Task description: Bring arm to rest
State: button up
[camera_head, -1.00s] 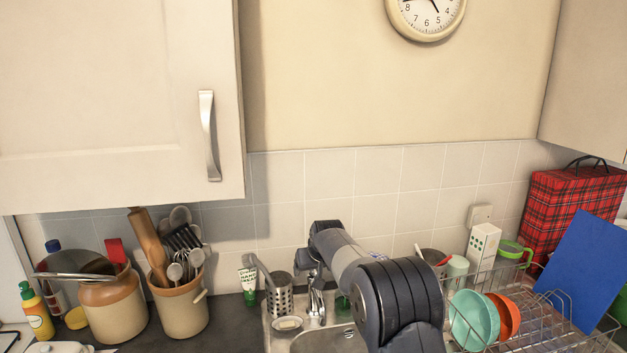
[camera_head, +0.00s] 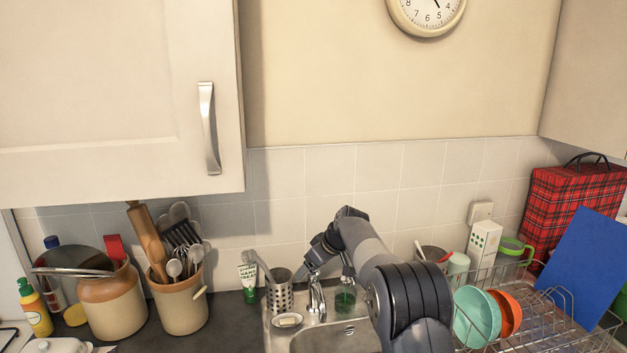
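My arm, grey and black, rises from the bottom of the head view, bends over at a raised joint and points down and left above the sink. My gripper (camera_head: 312,262) is at its far end, small and dark, in front of the tiled wall and just above the chrome tap (camera_head: 317,297). Whether its fingers are open or shut is too small to tell. I see nothing held in it. The near part of my arm hides the right side of the sink (camera_head: 335,338).
A dish rack (camera_head: 560,325) with a teal bowl (camera_head: 474,318) and an orange bowl (camera_head: 508,313) stands right of my arm. Utensil crocks (camera_head: 180,308) stand left. A cupboard (camera_head: 110,100) hangs upper left. The wall above the tiles is clear below the clock (camera_head: 428,15).

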jog(key=shift+r+n+g+y+p, duration=0.15)
jog(key=shift+n+g+y+p, duration=0.15)
jog(key=shift+n+p, duration=0.35)
jog(key=shift+f+b, duration=0.3)
jog(key=shift+b, duration=0.3)
jog(key=shift+m, duration=0.45)
jog(key=shift+s+a+r+m+t+h+b, duration=0.1)
jog(key=shift+m+t+h+b, duration=0.25)
jog(key=shift+m+t+h, duration=0.05)
jog(key=m+t+h, duration=0.1)
jog(key=m, duration=0.1)
jog(key=shift+m, duration=0.3)
jog(key=shift+m+t+h+b, duration=0.5)
jog(key=shift+m+h, duration=0.8)
jog(key=shift+m, duration=1)
jog(key=shift+s+r, duration=0.3)
jog(key=shift+r, duration=0.35)
jog(key=shift+d+r, duration=0.1)
jog(key=shift+d, duration=0.1)
